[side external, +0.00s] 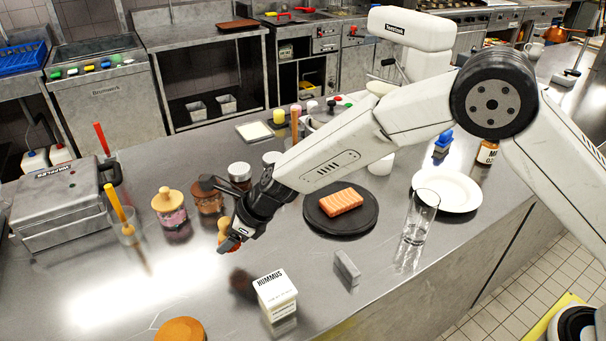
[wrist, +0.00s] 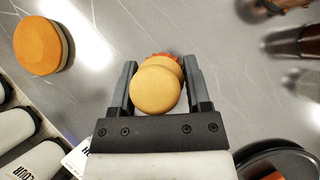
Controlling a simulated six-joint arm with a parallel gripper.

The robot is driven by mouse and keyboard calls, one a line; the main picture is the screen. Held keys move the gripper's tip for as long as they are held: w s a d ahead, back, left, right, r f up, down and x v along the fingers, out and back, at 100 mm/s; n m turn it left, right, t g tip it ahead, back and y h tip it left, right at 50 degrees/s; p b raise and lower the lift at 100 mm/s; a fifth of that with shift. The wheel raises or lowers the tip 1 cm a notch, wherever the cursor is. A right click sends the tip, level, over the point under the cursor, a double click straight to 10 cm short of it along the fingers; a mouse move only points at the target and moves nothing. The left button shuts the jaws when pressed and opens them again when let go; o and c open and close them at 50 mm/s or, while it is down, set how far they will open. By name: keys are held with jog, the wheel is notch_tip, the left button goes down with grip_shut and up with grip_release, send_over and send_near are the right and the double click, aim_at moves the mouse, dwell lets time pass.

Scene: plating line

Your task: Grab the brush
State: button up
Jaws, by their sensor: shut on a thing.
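My gripper (side external: 234,243) is low over the middle of the steel counter. Its jaws also show in the wrist view (wrist: 160,85), closed around a small round-topped tan thing. This is likely the brush (wrist: 156,92), with a wooden-looking knob and a red-orange fringe at its far side. In the side view only a small orange part of the brush (side external: 223,229) shows beside the jaws; the rest is hidden by the gripper. I cannot tell whether it touches the counter.
A hummus carton (side external: 277,292) stands in front of my gripper. A dark plate (side external: 315,220) with a salmon-colored piece lies to the right. Jars, including a pink one (side external: 170,214), stand behind and left. A tan round-topped thing (side external: 181,330) is at the front edge of the picture.

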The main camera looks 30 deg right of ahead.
jog(key=s+d+r, duration=0.5)
jog(key=s+r, duration=0.2)
jog(key=s, duration=0.3)
jog(key=shift+s+d+r, duration=0.25)
jog(key=shift+d+r, duration=0.05)
jog(key=shift+d, duration=0.1)
jog(key=shift+d, duration=0.1)
dwell(0.3)
